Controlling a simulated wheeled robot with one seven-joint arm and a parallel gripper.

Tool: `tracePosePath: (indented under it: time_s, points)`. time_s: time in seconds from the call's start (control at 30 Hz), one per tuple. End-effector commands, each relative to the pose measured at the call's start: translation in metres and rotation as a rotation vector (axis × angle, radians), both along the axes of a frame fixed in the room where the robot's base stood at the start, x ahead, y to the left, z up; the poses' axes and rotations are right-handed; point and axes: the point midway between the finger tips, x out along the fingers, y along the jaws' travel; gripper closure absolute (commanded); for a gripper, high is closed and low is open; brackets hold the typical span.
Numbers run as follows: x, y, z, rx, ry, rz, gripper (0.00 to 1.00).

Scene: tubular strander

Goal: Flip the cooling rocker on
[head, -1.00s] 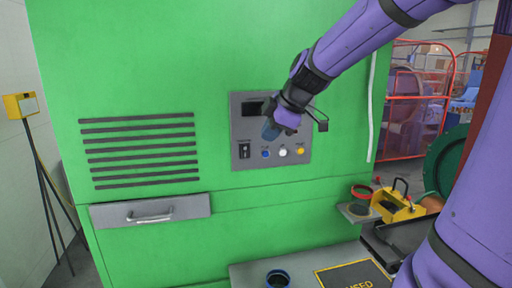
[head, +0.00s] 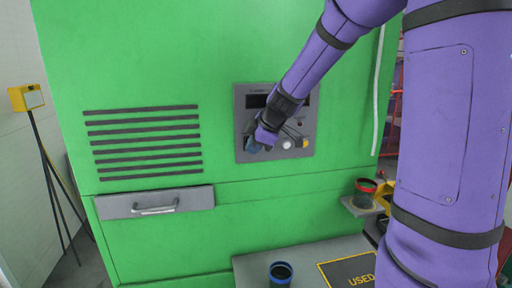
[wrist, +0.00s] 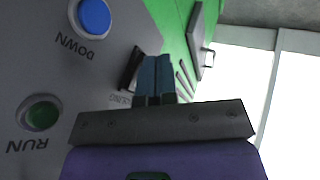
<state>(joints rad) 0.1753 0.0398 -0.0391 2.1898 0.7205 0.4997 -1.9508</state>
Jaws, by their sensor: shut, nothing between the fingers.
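The cooling rocker (wrist: 131,68) is a black switch on the grey control panel (head: 308,103). In the wrist view it shows upside down and partly hidden behind my gripper (wrist: 155,72), with a partly covered label below it. My gripper is shut and empty, its blue-grey fingertips right in front of the rocker. I cannot tell whether they touch it or which way it is tipped. In the head view my gripper (head: 254,148) covers the rocker at the panel's lower left.
Beside the rocker are a blue DOWN button (wrist: 94,16) and a green RUN button (wrist: 40,115). A white knob (head: 288,144) and a yellow one (head: 305,144) sit further right. A drawer handle (head: 155,209) juts out lower left. Dark cups stand below.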

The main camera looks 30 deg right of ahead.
Motion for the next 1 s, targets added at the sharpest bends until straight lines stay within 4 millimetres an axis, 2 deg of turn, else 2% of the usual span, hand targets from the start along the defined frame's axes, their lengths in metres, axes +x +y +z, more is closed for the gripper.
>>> tracePosePath:
  time_s: [0.73, 1.0]
  points:
    - [0.0072, -0.0026, -0.0022, 0.000, -0.001, -0.001, 1.00]
    - [0.0073, -0.0025, 0.0061, 0.001, -0.003, -0.001, 1.00]
